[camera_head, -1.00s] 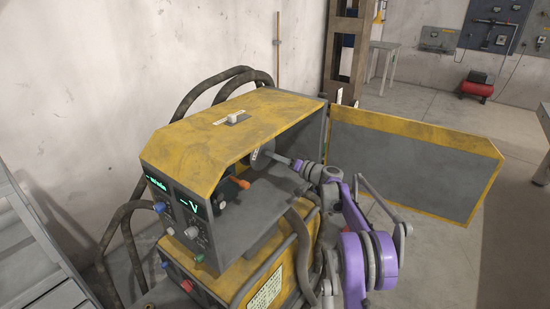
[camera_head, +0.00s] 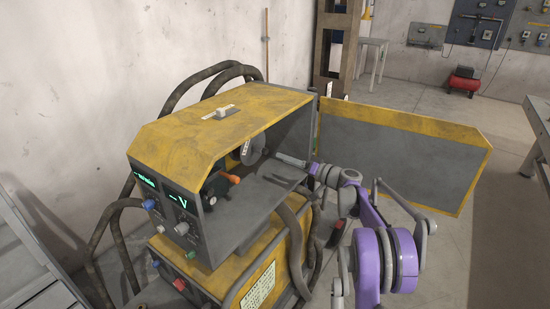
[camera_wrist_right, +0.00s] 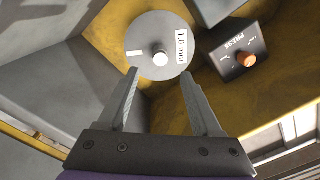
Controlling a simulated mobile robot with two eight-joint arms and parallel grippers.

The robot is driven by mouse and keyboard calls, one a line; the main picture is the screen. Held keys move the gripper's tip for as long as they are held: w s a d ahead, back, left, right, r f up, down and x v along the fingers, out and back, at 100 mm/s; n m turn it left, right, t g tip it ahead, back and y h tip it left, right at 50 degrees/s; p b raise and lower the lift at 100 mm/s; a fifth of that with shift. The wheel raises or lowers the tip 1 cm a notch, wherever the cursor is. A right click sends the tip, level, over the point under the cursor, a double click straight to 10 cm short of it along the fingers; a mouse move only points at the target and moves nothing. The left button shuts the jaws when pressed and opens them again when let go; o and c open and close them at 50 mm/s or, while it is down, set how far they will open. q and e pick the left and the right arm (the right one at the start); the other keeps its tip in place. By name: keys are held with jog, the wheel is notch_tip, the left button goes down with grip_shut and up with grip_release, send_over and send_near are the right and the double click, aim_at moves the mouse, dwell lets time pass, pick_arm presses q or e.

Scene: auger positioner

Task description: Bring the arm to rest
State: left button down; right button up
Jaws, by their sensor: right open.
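My right arm (camera_head: 375,255), purple and grey, reaches in from the lower right. Its gripper (camera_head: 280,158) is at the open side of the yellow and grey machine (camera_head: 185,130), fingers pointing into the compartment. In the right wrist view the gripper (camera_wrist_right: 160,90) is open with nothing between its fingers. Beyond the fingertips is a grey disc (camera_wrist_right: 145,35) labelled "1.0 mm" with a pale central knob (camera_wrist_right: 160,59). The disc also shows in the head view (camera_head: 257,150). My left gripper is not in view.
A "PRESS" block with an orange knob (camera_wrist_right: 246,60) is right of the disc. The machine's yellow-edged side door (camera_head: 400,155) stands open behind my right arm. Black cables (camera_head: 180,95) loop behind the machine. A grey table (camera_head: 540,125) stands at the right, with open floor before it.

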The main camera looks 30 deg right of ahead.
jog(key=shift+v, duration=0.85)
jog(key=s+a+f+n+g, duration=0.15)
jog(key=s+a+g, duration=0.3)
jog(key=a, duration=0.85)
jog(key=s+a+f+g, duration=0.25)
jog(key=s+a, duration=0.35)
jog(key=a, duration=0.6)
jog(key=s+a+f+g+h, duration=0.1)
jog(key=s+a+f+h, duration=0.1)
jog(key=s, duration=0.6)
jog(key=s+a+f+n+g+h, duration=0.1)
jog(key=s+a+f+h, duration=0.1)
jog(key=s+f, duration=0.3)
jog(key=s+a+f+n+g+h, duration=0.1)
jog(key=s+a+f+g+h, duration=0.1)
jog(key=s, duration=1.1)
jog(key=shift+s+a+f+h, duration=0.25)
jog(key=shift+a+f+h, duration=0.05)
jog(key=shift+f+h, duration=0.4)
jog(key=shift+n, duration=0.25)
jog(key=shift+c, duration=0.2)
